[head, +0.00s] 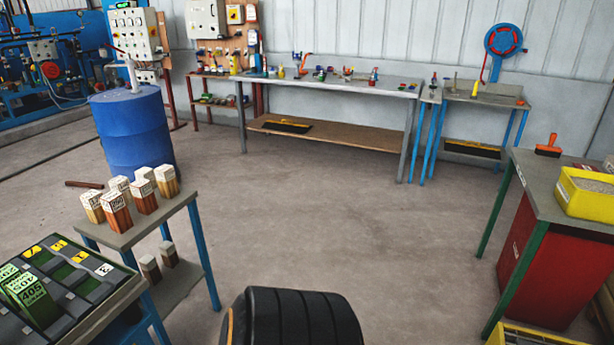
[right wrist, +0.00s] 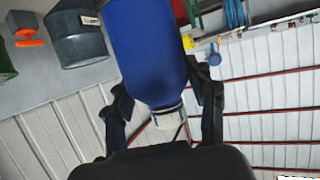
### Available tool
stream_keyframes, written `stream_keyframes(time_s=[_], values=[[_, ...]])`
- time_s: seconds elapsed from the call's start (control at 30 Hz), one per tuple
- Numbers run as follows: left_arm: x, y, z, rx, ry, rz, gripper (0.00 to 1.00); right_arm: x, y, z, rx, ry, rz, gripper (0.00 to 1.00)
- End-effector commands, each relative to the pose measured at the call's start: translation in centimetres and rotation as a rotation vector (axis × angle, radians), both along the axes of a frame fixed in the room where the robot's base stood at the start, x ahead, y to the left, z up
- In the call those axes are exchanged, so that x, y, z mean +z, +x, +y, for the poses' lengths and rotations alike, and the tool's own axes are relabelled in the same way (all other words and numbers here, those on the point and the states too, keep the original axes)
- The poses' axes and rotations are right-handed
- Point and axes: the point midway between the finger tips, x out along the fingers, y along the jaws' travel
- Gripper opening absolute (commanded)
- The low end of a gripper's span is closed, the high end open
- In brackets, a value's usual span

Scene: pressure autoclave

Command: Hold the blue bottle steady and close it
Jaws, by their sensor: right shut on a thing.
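The blue bottle (right wrist: 148,45) shows in the right wrist view, with its body running up out of the top of the picture. A whitish narrow end (right wrist: 168,118) points down toward my right gripper's palm. I cannot tell whether this end is a bare neck or a cap. My right gripper (right wrist: 164,92) is shut on the bottle, with one dark finger on each side of its lower part. The bottle does not show in the head view. No gripper shows in the head view, and my left gripper is in neither view.
A blue barrel (head: 135,135) stands at the left, behind a small table (head: 120,238) with several labelled blocks. A long workbench (head: 330,85) lines the back wall. A table (head: 540,185) with a yellow bin (head: 588,195) stands at the right. The middle floor is clear.

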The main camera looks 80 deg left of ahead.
Motion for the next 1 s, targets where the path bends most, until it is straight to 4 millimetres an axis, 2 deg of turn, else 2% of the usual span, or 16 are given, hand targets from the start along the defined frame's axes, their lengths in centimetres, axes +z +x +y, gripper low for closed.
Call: stream_keyframes(time_s=[0.17,0.27,0.43,0.6,0.7,0.8,1.0], values=[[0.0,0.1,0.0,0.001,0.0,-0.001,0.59,0.3,0.2,-0.2,-0.014,0.003,-0.006,0.0],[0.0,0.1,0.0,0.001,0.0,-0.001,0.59,0.7,0.8,-1.4,-0.09,0.005,-0.012,0.0],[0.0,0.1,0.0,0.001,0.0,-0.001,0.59,1.7,2.3,-6.4,-0.355,0.009,-0.019,0.0],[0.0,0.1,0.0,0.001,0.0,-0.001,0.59,2.0,2.4,-11.7,-0.598,0.006,-0.007,0.0],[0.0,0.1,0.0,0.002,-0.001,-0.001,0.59,2.0,2.2,-13.4,-0.676,0.005,-0.004,0.0],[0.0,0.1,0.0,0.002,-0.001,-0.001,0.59,2.0,2.1,-14.1,-0.703,0.001,-0.002,0.0],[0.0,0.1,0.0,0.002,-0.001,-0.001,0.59,2.0,2.1,-14.0,-0.702,0.001,-0.003,0.0]])
